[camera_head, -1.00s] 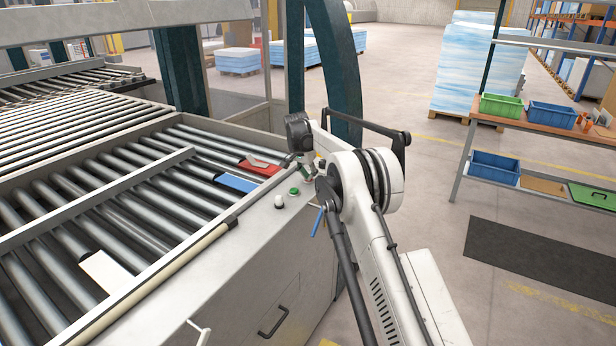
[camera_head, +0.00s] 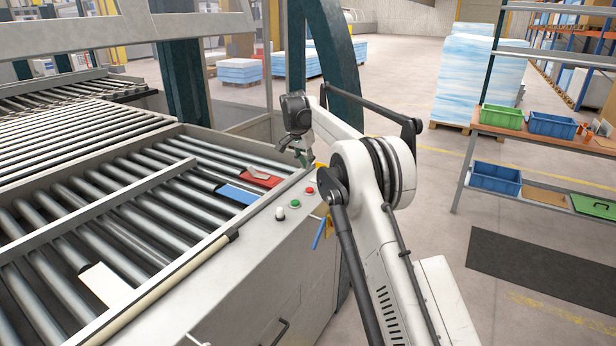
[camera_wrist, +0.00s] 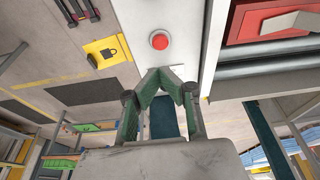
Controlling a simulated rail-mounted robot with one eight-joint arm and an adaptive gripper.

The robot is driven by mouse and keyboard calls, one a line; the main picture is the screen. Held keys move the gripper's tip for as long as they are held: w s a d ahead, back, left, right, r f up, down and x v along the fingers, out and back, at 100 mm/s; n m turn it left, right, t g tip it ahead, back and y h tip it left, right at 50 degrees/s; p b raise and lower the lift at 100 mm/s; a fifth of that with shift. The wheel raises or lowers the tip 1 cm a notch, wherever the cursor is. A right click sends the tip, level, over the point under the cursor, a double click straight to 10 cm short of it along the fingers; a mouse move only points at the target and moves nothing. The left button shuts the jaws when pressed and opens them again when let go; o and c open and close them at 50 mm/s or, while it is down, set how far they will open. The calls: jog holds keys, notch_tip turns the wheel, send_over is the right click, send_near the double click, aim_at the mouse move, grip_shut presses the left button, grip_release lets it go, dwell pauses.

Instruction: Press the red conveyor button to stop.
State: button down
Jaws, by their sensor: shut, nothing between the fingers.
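The red conveyor button (camera_head: 309,191) sits on the conveyor's light grey side ledge, at the far end of a short row of controls. In the wrist view the red button (camera_wrist: 159,40) shows whole and uncovered, just beyond my fingertips. My gripper (camera_wrist: 165,72) is shut and empty, its green-grey fingers meeting at the tips. In the head view my gripper (camera_head: 304,160) hangs beyond the button, apart from it in the picture. The exact height of the tips above the ledge is hard to tell.
A green button (camera_head: 295,203) and a white knob (camera_head: 280,213) stand nearer in the same row. A yellow padlock panel (camera_wrist: 105,52) is beside the ledge. Red (camera_head: 258,177) and blue (camera_head: 237,194) pieces lie by the rollers. A shelf (camera_head: 545,136) with bins stands at right.

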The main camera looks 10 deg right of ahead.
jog(key=shift+v, duration=1.25)
jog(key=s+d+r+n+t+b, duration=0.1)
jog(key=s+r, duration=0.4)
jog(key=s, duration=0.4)
jog(key=s+r+n+y, duration=0.1)
jog(key=s+r+n, duration=0.1)
jog(key=s+r, duration=0.5)
jog(key=s+d+r+n+t+b, duration=0.1)
jog(key=s+r, duration=0.2)
jog(key=s, duration=0.8)
jog(key=s+f+n+t, duration=0.1)
jog(key=s+f, duration=0.4)
jog(key=s, duration=0.6)
jog(key=s+f+n+b, duration=0.1)
jog(key=s+f, duration=0.4)
jog(key=s, duration=0.6)
jog(key=s+f+n+t+y+b, duration=0.1)
jog(key=s+f, duration=0.4)
jog(key=s, duration=0.6)
jog(key=shift+s+d+n+t, duration=0.2)
jog(key=shift+n+t, duration=0.1)
jog(key=shift+n, duration=0.4)
jog(key=shift+f, duration=0.1)
